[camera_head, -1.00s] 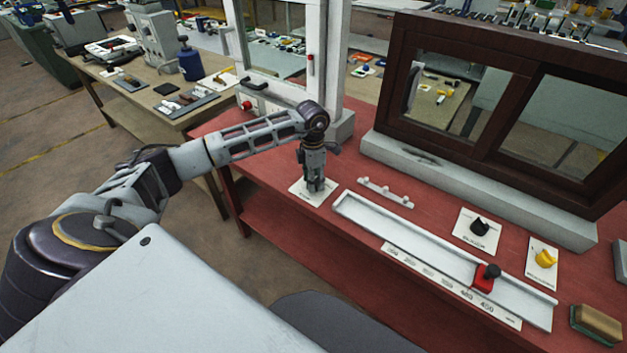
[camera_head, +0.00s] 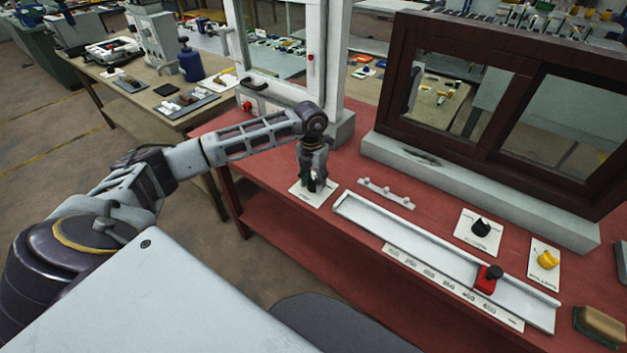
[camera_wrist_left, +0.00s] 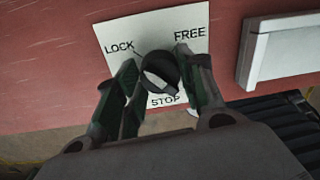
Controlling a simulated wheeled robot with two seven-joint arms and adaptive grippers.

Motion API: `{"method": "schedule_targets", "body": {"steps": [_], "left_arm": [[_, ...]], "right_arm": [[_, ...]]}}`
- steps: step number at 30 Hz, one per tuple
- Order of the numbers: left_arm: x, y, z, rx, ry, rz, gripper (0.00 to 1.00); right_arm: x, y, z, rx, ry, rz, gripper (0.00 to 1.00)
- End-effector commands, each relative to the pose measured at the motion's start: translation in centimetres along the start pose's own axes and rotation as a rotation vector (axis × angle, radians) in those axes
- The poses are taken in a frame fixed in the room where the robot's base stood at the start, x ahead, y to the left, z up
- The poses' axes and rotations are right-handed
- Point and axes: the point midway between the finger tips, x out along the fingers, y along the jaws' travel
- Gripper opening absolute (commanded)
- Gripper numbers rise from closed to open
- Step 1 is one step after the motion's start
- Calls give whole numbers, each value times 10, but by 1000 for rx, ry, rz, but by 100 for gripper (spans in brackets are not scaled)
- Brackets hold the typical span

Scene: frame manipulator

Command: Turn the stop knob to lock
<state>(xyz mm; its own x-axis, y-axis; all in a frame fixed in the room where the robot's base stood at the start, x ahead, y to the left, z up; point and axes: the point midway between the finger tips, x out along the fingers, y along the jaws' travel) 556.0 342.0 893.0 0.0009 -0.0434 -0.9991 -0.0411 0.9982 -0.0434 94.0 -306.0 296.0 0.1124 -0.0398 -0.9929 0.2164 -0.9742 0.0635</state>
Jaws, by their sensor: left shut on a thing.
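The stop knob (camera_wrist_left: 160,72) is black and sits on a white plate (camera_wrist_left: 107,32) marked LOCK at upper left, FREE at upper right and STOP below in the left wrist view. My left gripper (camera_wrist_left: 163,82) points down over the plate, its two fingers on either side of the knob and shut on it. A finger and the gripper body cover part of the plate. I cannot tell exactly which mark the knob points at. In the head view, the plate (camera_head: 326,201) lies near the red table's left end under my left gripper (camera_head: 313,187), which hides the knob there. My right gripper is not in view.
On the red table (camera_head: 287,222) stand a dark window frame (camera_head: 487,75) and a white frame (camera_head: 344,50) behind. A white rail (camera_head: 420,250) with a red slider (camera_head: 486,280), a black knob (camera_head: 481,228), a yellow knob (camera_head: 547,260) and a sponge block (camera_head: 600,325) lie rightward.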

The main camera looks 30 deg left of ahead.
Motion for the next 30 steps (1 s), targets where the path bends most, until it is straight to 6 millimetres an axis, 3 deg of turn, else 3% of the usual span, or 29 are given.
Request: {"method": "schedule_targets", "body": {"steps": [9, 23, 24, 28, 30], "left_arm": [[-2, 0, 1, -107, -10, 0, 15], [-2, 0, 1, -121, -10, 0, 15], [-2, 0, 1, -121, -10, 0, 41], [-1, 0, 1, -121, -9, 0, 58], [-1, 0, 1, -120, -8, 0, 61]], "right_arm": [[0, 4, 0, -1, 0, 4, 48], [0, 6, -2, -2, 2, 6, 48], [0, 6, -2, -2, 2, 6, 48], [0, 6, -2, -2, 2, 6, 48], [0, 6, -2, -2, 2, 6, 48]]}}
